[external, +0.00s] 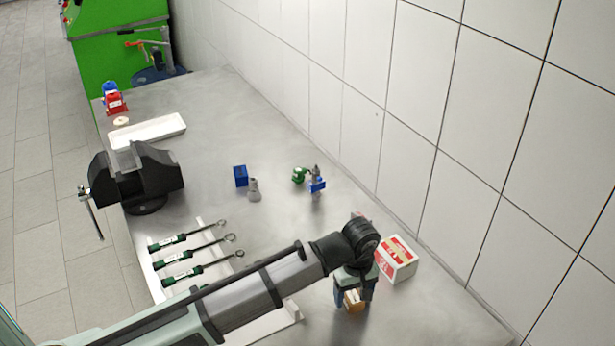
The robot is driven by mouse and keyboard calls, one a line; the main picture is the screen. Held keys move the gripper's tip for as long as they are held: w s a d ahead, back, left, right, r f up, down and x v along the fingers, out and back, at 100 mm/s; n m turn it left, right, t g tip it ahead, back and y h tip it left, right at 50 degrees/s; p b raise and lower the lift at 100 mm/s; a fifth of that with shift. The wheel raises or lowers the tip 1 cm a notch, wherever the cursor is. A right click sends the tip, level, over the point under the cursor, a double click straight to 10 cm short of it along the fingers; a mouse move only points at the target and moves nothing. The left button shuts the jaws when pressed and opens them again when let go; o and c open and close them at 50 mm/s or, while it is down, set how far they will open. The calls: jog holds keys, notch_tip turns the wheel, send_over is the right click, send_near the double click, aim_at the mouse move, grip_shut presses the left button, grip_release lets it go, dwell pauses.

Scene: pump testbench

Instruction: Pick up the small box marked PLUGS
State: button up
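A small tan cardboard box (354,301) sits low at the front right of the metal bench, partly hidden by my gripper. Its marking cannot be read, so I cannot tell for sure that it is the PLUGS box. My gripper (353,294) points down over it, with one dark finger on each side of it. The fingers are apart with the box between them; whether they press on it cannot be told from here.
A larger red and white box (397,259) stands close to the right of my gripper, near the tiled wall (480,130). Small blue, grey and green fittings (316,184) stand mid-bench. Green-handled tools (185,256), a black vise (140,178) and a white tray (148,132) are left.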

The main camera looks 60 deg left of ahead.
jog(key=c, duration=1.1)
